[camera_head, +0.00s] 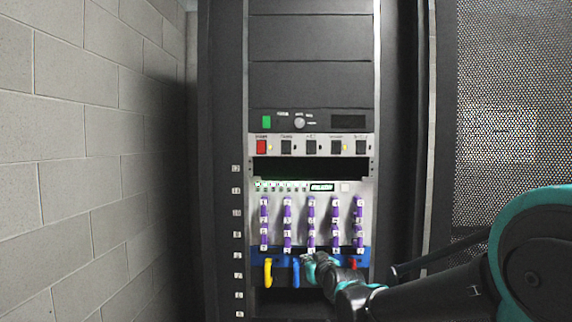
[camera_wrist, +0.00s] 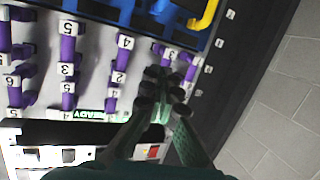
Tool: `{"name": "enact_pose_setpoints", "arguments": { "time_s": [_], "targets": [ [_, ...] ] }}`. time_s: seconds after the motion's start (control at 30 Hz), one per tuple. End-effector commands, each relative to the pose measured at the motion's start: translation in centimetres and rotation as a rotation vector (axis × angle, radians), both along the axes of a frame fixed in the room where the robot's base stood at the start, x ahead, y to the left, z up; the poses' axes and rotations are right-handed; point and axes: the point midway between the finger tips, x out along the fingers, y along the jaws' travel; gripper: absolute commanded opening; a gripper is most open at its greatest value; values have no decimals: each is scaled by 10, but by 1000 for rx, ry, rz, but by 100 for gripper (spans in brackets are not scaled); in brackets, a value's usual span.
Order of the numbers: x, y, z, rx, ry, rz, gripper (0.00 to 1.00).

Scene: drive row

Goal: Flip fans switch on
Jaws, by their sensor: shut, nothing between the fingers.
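The switch strip (camera_head: 324,146) is a pale panel across the rack, with one red rocker switch (camera_head: 261,147) and several dark rockers (camera_head: 311,147). Its small labels are too blurred to read, so I cannot tell which one is the fans switch. The strip also shows upside down at the bottom left of the wrist view, with the red rocker (camera_wrist: 153,152) near my fingers. My gripper (camera_head: 308,262) is below the strip, in front of the lower part of the drive row. In the wrist view my gripper (camera_wrist: 162,84) has its fingers together and empty.
Numbered purple drive handles (camera_head: 311,222) stick out in columns below the strip. A blue band (camera_head: 330,256) with a yellow handle (camera_head: 268,272) lies under them. A block wall (camera_head: 90,150) is at left and a perforated door (camera_head: 510,110) at right.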

Motion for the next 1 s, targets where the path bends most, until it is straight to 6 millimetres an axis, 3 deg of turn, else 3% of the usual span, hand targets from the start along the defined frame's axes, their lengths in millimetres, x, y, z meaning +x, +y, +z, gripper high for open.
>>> {"name": "enact_pose_setpoints", "arguments": {
  "time_s": [0.1,0.3,0.5,0.7,1.0],
  "targets": [
    [26,27,58,36,-178,3,0],
    [51,56,151,103,-464,-56,0],
    [56,69,221,167,-685,-162,0],
    [53,71,254,202,-797,-248,0],
    [52,70,261,212,-824,-275,0]
  ]
}}
